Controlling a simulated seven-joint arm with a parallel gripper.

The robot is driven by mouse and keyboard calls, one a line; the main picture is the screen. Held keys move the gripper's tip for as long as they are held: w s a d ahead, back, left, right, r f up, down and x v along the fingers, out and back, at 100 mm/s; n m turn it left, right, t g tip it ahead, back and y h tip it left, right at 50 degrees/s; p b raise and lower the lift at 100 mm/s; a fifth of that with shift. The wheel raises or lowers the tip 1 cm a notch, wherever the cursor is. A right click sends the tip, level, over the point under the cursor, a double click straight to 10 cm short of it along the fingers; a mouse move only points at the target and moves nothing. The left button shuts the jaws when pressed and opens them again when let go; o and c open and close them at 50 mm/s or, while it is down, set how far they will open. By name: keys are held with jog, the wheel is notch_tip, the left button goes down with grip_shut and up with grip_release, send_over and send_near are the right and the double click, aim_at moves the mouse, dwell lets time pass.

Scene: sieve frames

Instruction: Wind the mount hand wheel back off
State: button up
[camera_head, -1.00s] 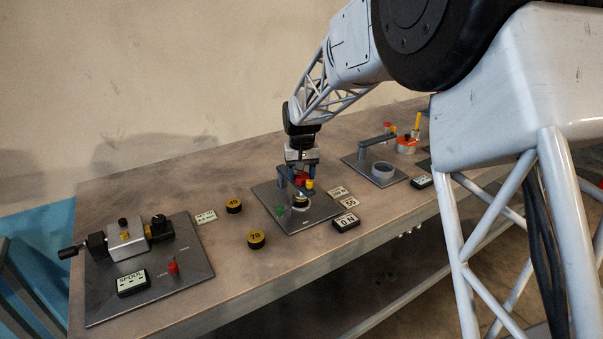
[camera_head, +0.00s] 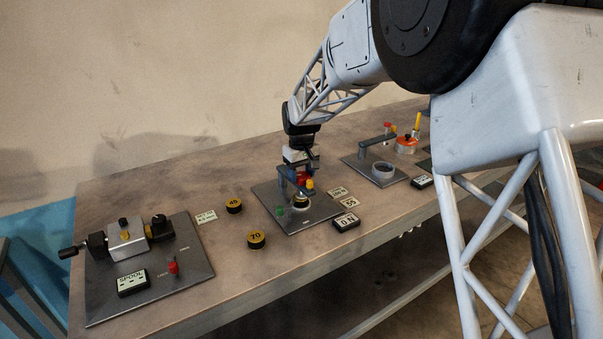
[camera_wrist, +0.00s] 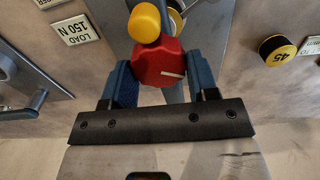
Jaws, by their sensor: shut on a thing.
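The mount hand wheel is a red faceted knob with a white line on top; in the wrist view the red hand wheel (camera_wrist: 160,66) sits between my two blue fingers. My gripper (camera_wrist: 160,85) is shut on it from both sides. In the head view the red hand wheel (camera_head: 301,178) is partly hidden below my gripper (camera_head: 300,172), over the middle dark plate (camera_head: 320,210). A yellow knob (camera_wrist: 145,22) stands close beside the wheel and overlaps it in the wrist view. Whatever the wheel is threaded on is hidden.
Black discs with yellow tops, marked 45 (camera_head: 234,206) and 70 (camera_head: 256,239), lie left of the plate. A green button (camera_head: 280,211) is on the plate. A spool fixture (camera_head: 126,239) stands at left, a ring fixture (camera_head: 383,172) at right. Labels lie beside the plate.

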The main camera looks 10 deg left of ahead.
aim_at(301, 175)
jog(key=n, duration=0.4)
jog(key=shift+s+a+n, duration=0.1)
jog(key=shift+n, duration=0.3)
jog(key=o, duration=0.9)
jog(key=shift+o, duration=0.2)
jog(key=shift+r, duration=0.1)
jog(key=shift+r, duration=3.85)
